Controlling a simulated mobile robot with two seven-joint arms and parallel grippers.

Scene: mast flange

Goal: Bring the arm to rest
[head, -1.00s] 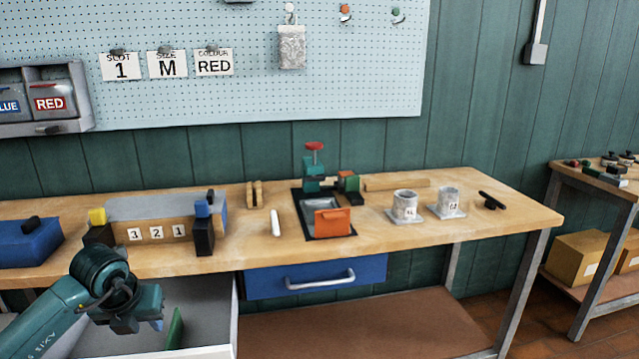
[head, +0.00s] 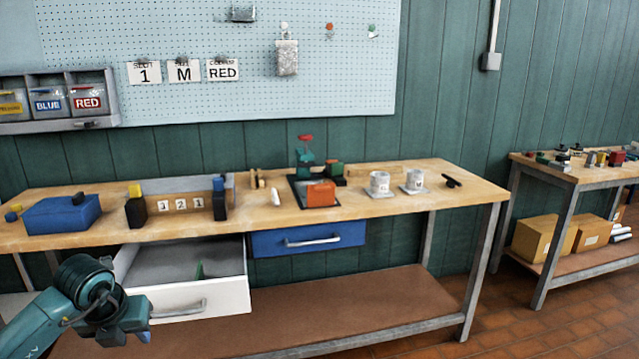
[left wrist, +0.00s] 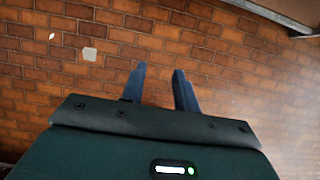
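My left arm (head: 85,295) comes in at the lower left of the head view, in front of the workbench and the open white drawer. In the left wrist view, the two fingers of my left gripper (left wrist: 158,88) stand apart with nothing between them. They show against a brick-patterned floor (left wrist: 210,50), clear of the bench. In the head view the gripper (head: 142,338) hangs low, near the drawer's lower left. My right arm and right gripper show in neither view.
The open white drawer (head: 190,302) juts from the workbench (head: 350,207); a blue drawer (head: 308,239) beside it is shut. On the bench are a blue box (head: 62,215), an orange block (head: 321,194) and two cups (head: 380,182). A side table (head: 585,172) stands right, with floor between.

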